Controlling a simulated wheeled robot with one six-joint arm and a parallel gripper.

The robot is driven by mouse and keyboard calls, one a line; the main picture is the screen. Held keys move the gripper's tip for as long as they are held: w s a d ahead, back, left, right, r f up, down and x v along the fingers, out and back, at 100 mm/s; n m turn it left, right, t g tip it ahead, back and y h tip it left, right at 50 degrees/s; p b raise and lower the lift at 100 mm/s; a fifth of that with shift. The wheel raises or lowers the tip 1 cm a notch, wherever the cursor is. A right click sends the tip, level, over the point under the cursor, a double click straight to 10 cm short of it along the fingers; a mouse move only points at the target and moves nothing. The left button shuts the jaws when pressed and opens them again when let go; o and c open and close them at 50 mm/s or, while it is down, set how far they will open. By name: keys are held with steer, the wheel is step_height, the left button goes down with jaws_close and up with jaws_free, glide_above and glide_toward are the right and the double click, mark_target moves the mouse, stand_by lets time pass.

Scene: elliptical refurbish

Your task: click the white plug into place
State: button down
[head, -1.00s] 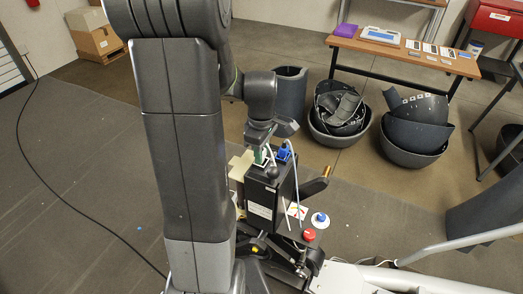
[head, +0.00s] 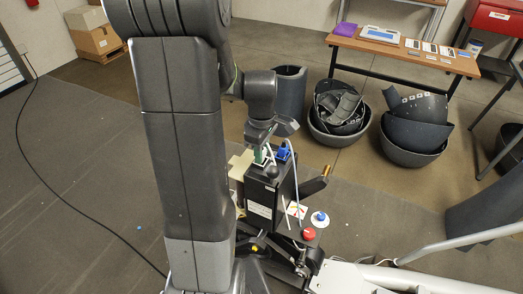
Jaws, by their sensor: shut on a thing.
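My gripper (head: 270,142) is over the top of a black box (head: 262,192), pointing down. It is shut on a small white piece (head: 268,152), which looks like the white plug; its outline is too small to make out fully. A green connector (head: 259,156) is just left of it and a blue connector (head: 281,153) just right, both at the box top. Whether the white plug touches or sits in a socket cannot be told, as the gripper and box hide that spot.
A red button (head: 309,234) and a blue knob on a white disc (head: 319,218) are right of the box. A thin pale cable (head: 296,195) hangs down its right side. A wooden table (head: 400,55) and grey bins (head: 340,120) stand farther back. My arm column blocks the left.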

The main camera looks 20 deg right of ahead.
steer(key=shift+f+b, duration=0.45)
steer(key=shift+f, duration=0.15)
stand_by(0.7)
steer(key=c, duration=1.1)
jaws_free()
steer(key=shift+f, duration=0.1)
steer(key=shift+s, duration=0.1)
step_height(320, 180, up, 14)
steer(key=shift+w, duration=0.2)
steer(key=shift+d, duration=0.1)
